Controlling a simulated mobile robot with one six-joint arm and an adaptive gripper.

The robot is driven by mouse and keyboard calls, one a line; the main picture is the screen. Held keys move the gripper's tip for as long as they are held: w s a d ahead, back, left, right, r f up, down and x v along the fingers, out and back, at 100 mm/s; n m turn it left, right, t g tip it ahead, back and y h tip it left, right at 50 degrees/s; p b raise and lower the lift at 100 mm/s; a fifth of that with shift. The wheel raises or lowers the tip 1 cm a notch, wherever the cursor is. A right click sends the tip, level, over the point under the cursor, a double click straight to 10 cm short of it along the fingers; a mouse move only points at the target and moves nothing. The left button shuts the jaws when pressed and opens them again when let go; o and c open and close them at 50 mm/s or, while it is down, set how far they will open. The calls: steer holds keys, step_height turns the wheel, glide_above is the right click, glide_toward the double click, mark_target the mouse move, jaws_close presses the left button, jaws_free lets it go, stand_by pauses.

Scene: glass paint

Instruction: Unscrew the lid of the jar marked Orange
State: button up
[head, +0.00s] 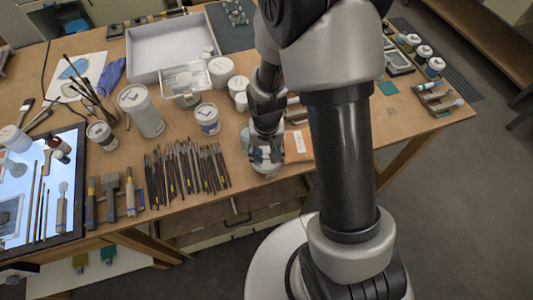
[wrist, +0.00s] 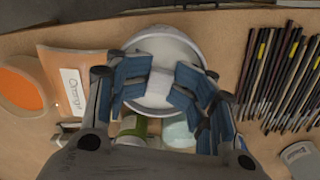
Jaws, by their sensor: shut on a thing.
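My gripper (wrist: 162,88) has its blue-padded fingers closed around a round white lid (wrist: 172,48) with a grey rim. A small pale patch shows between the fingers. I cannot see whether anything is under the lid. An orange piece with a white label reading Orange (wrist: 82,105) is to the left in the wrist view, apart from the fingers. It looks like the jar's side, and an orange round end (wrist: 20,88) with a paler rim is beyond it. I cannot tell for sure whether the jar is tilted or lying. In the head view the jar (head: 301,145) is right of my gripper (head: 267,160), partly behind my arm.
Several brushes (head: 185,168) lie left of my gripper. A white pot (head: 207,119) and a tall white jar (head: 141,110) stand behind them. A pale round thing (wrist: 180,135) lies below the fingers in the wrist view. The table's front edge is close to my gripper.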

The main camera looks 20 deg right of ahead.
steer(key=n, duration=0.5)
steer(key=shift+s+f, duration=0.2)
steer(key=shift+s, duration=0.1)
steer(key=n+b, duration=0.1)
steer(key=n, duration=0.4)
steer(key=shift+n, duration=0.7)
steer(key=shift+w+r+p, duration=0.15)
steer(key=shift+r+p, duration=0.15)
steer(key=shift+r, duration=0.05)
jaws_close()
steer(key=shift+r+p, duration=0.45)
steer(key=shift+r, duration=0.2)
